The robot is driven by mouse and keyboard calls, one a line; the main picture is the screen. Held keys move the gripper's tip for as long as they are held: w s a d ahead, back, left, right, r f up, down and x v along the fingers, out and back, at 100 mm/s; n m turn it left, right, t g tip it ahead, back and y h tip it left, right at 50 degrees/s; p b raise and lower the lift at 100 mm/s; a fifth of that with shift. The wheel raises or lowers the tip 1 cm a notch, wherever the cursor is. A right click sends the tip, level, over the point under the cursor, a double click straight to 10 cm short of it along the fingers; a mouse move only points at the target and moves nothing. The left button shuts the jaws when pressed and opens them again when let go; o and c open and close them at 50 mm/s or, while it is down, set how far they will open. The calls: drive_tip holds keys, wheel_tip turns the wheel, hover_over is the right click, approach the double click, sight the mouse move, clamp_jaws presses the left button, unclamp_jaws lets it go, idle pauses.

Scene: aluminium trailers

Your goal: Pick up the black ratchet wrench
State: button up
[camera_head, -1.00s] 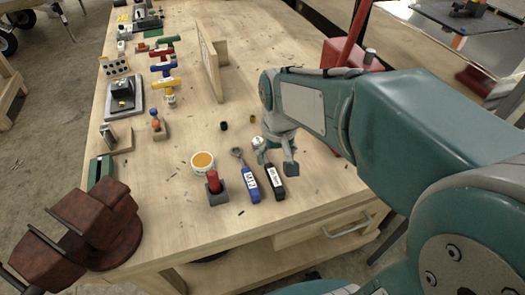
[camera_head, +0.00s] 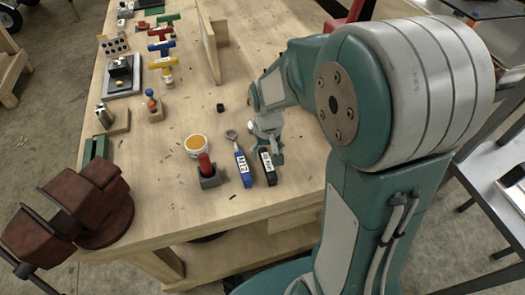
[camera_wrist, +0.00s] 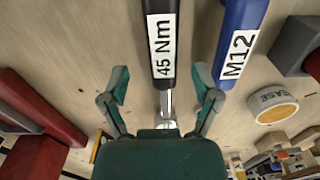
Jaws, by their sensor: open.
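The black ratchet wrench (camera_head: 267,167) lies on the wooden bench near its front edge, its handle end towards the edge. In the wrist view its black handle (camera_wrist: 161,35) carries a white "45 Nm" label, and a metal shaft runs down towards my gripper's palm. My gripper (camera_wrist: 162,86) is open, with one finger on each side of the wrench and gaps to both. In the head view my gripper (camera_head: 275,156) is over the wrench and hides its head end. I cannot tell the exact height between them.
A blue wrench (camera_head: 243,170) marked "M12" lies close to the left, also in the wrist view (camera_wrist: 239,40). Left of it are a grey block with a red handle (camera_head: 207,172) and a grease tub (camera_head: 196,147). A dark red vise (camera_head: 85,205) stands at the left corner.

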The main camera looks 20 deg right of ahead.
sight(266, 156)
drive_tip(key=f, duration=0.2)
drive_tip(key=shift+w+d+f, duration=0.1)
drive_tip(key=shift+d+f, duration=0.1)
drive_tip(key=shift+f, duration=0.2)
drive_tip(key=shift+a+f, duration=0.15)
drive_tip(key=shift+f, duration=0.15)
drive_tip(key=shift+a, duration=0.5)
drive_tip(key=shift+c, duration=0.6)
drive_tip(key=shift+d, duration=0.2)
clamp_jaws()
drive_tip(key=shift+d, duration=0.2)
